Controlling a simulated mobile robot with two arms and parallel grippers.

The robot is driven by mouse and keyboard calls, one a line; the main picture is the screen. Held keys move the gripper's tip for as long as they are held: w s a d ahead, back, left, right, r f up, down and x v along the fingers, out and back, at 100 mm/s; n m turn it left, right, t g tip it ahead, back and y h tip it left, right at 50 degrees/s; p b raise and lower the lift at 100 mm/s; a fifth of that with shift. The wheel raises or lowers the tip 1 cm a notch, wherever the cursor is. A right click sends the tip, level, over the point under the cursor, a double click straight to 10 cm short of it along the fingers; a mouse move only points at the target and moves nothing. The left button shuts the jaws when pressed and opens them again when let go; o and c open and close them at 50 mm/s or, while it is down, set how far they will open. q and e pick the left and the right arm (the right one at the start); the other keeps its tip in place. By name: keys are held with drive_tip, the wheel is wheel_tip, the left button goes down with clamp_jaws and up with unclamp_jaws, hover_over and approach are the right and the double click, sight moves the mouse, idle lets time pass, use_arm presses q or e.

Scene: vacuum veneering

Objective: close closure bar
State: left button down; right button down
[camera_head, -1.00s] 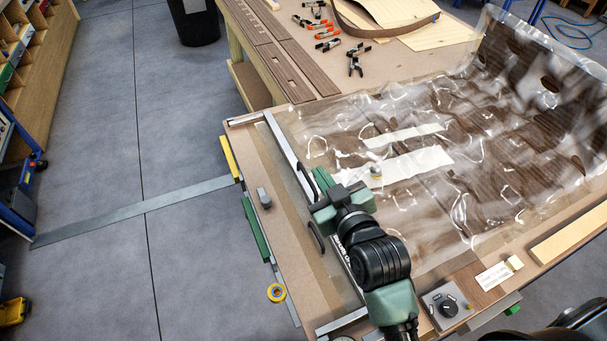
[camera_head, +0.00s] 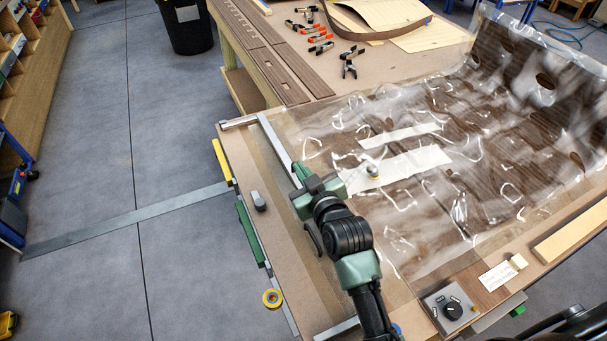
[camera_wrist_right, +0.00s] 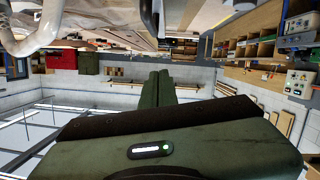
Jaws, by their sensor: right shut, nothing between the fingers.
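The closure bar (camera_head: 275,141) is a long silvery bar along the left edge of the clear vacuum bag (camera_head: 400,250). Its far end shows in the head view; my right arm covers much of its nearer length. A dark curved handle (camera_head: 313,238) shows just left of my arm. My right gripper (camera_head: 298,170) is at the bar's middle stretch, overlapping it in the head view; I cannot tell whether they touch. Its green fingers (camera_wrist_right: 158,88) are together and empty in the right wrist view. My left gripper is not in view.
Brown veneer and pale strips (camera_head: 405,170) lie under the bag, whose far right side bulges up. A control box with a knob (camera_head: 450,308) is at the near right. Clamps (camera_head: 320,40) lie on the far bench.

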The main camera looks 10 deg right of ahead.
drive_tip(key=f, duration=0.1)
drive_tip(key=w+f, duration=0.1)
drive_tip(key=f, duration=0.1)
drive_tip(key=shift+w+d+f+p, duration=0.1)
drive_tip(key=shift+w+d+p, duration=0.05)
drive_tip(key=shift+d+p, duration=0.15)
drive_tip(key=shift+d+f, duration=0.1)
drive_tip(key=shift+f, duration=0.45)
